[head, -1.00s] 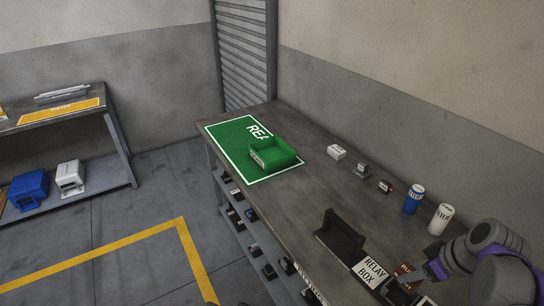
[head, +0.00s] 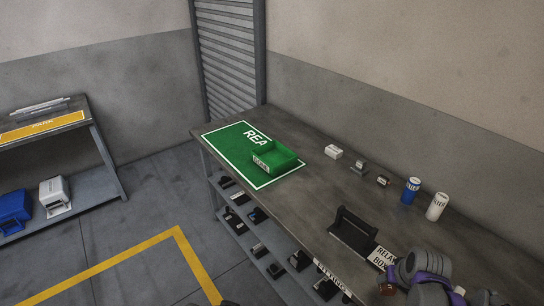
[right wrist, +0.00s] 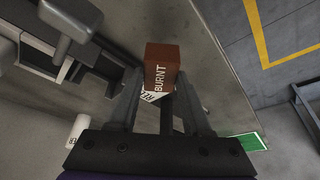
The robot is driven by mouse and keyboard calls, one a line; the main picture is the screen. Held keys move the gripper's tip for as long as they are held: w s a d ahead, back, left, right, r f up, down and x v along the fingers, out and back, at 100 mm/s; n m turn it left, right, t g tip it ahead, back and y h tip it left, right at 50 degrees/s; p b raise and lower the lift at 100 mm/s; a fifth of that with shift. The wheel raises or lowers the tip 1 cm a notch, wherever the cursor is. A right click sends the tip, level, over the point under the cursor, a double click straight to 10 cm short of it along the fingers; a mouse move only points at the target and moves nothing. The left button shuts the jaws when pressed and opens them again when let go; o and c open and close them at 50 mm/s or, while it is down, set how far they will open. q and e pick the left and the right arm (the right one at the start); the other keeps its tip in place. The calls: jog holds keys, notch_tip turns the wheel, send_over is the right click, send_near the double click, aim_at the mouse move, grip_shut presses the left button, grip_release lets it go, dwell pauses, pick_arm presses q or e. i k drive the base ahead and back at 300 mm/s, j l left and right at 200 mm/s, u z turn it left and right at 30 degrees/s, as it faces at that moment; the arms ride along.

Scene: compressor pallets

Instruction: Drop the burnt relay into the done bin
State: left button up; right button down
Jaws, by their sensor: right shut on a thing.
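The burnt relay (right wrist: 162,68) is a brown-red block lettered BURNT in the right wrist view. My right gripper (right wrist: 160,98) is shut on it. In the head view my right arm's end (head: 425,280) is at the bottom right, by the near end of the bench, and the relay is hard to make out there. The done bin (head: 290,159) appears to be the open green bin with a white label, upright on the green mat (head: 228,143); its label is too small to read.
On the bench (head: 310,200), a black holder (head: 352,232) stands beside the RELAY BOX sign (head: 381,258). A blue can (head: 411,190), a white can (head: 437,206) and small parts (head: 333,152) line the wall side. The bench between holder and bin is clear.

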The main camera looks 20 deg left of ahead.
aim_at(278, 162)
jog(key=i+j, duration=0.15)
jog(key=j, duration=0.15)
jog(key=i+j+u, duration=0.1)
jog(key=j, duration=0.15)
jog(key=i+j+u, duration=0.1)
jog(key=i+j, duration=0.3)
jog(key=i+j+u, duration=0.15)
jog(key=i+j, duration=0.2)
jog(key=i, duration=0.25)
jog(key=i+j+u, duration=0.1)
jog(key=i+j, duration=0.2)
jog(key=i, duration=0.2)
